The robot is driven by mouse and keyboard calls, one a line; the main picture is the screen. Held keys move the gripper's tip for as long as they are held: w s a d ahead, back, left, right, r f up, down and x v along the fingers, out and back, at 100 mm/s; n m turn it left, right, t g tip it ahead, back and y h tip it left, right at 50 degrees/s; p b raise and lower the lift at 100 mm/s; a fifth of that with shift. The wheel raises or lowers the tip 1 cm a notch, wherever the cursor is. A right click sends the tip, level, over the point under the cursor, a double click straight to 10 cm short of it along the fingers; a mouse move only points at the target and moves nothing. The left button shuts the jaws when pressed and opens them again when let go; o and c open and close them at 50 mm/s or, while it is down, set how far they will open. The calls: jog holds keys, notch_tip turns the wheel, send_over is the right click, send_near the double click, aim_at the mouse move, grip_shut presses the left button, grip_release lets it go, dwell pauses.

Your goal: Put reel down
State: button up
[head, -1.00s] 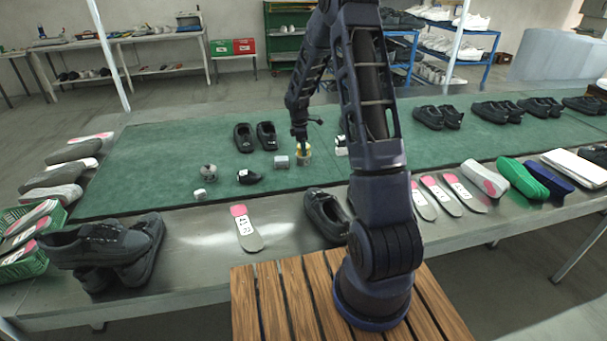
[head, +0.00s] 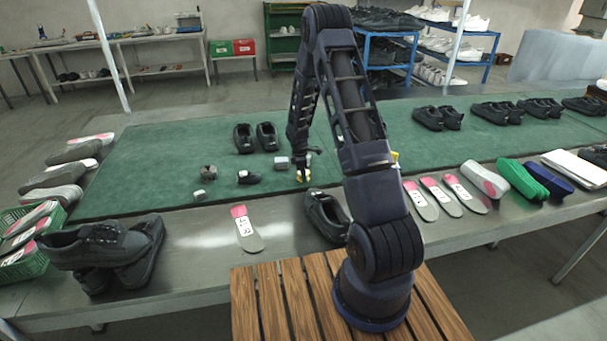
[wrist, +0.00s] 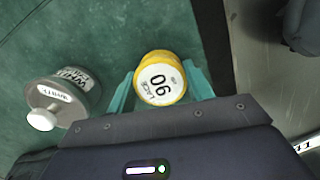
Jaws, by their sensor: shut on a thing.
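The reel (wrist: 160,78) is a short yellow cylinder with a white label reading "LACE" and a number, seen end-on in the wrist view. My gripper (wrist: 162,90) is shut on it, with a teal finger on each side.
In the wrist view a grey jar labelled white paint (wrist: 75,88) lies left of the reel. A dark shoe (head: 325,215) sits near the table's front edge.

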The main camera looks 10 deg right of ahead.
jog(key=shift+f, duration=0.1)
jog(key=o, duration=1)
jog(key=shift+c, duration=0.2)
notch_tip(320, 180, up, 12)
jog(key=a, duration=0.1)
jog(key=s+d+r+m+t, duration=0.1)
jog(key=s+r+m, duration=0.3)
jog(key=s+r, duration=0.6)
jog(key=s+d+r+m+t, duration=0.1)
jog(key=s+d+r+m, duration=0.15)
jog(key=s+r, duration=0.75)
jog(key=s+r+m+t, duration=0.1)
jog(key=s+r+m, duration=0.2)
jog(key=s, duration=0.4)
jog(key=s+r+m+t+y, duration=0.1)
jog(key=s+r+m, duration=0.2)
jog(key=s+r, duration=0.2)
jog(key=s+r+m, duration=0.3)
jog(key=s, duration=0.6)
jog(key=shift+d+r+t, duration=0.2)
jog(key=shift+r+t, duration=0.2)
